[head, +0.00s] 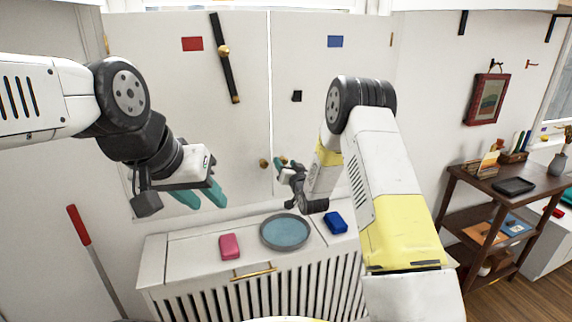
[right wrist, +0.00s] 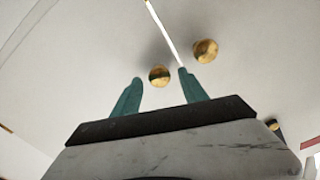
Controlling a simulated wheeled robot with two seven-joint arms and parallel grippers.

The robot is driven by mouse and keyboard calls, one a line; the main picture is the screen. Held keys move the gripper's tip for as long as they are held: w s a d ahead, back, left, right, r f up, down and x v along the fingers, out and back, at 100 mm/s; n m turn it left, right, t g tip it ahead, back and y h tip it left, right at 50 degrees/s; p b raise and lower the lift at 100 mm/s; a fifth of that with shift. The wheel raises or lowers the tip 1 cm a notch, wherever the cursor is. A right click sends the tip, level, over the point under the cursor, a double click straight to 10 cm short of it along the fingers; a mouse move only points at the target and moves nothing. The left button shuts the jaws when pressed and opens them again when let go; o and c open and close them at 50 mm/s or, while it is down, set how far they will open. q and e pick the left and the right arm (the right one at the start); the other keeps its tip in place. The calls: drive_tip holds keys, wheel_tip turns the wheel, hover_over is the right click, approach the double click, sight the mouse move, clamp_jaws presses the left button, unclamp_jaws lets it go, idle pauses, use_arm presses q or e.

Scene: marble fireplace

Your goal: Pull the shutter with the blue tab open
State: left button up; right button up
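The white shutter with the blue tab (head: 335,41) is on the right and looks closed, flush with the red-tab shutter (head: 192,44). Its brass knob (right wrist: 159,75) shows in the right wrist view between my right gripper's teal fingertips (right wrist: 160,78), which are apart; contact cannot be told. In the head view my right gripper (head: 288,164) largely hides this knob. The other shutter's knob (head: 264,163) lies outside the fingers and also shows in the wrist view (right wrist: 205,50). My left gripper (head: 204,199) is open and empty before the left shutter.
A dark latch bar (head: 230,75) stands steeply on the left shutter, clear of the black catch (head: 297,96). Below, a white cabinet (head: 180,250) bears a pink item (head: 230,246), a blue-grey dish (head: 285,232) and a blue item (head: 336,222). A brown shelf (head: 455,210) stands right.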

clamp_jaws()
idle(1.3)
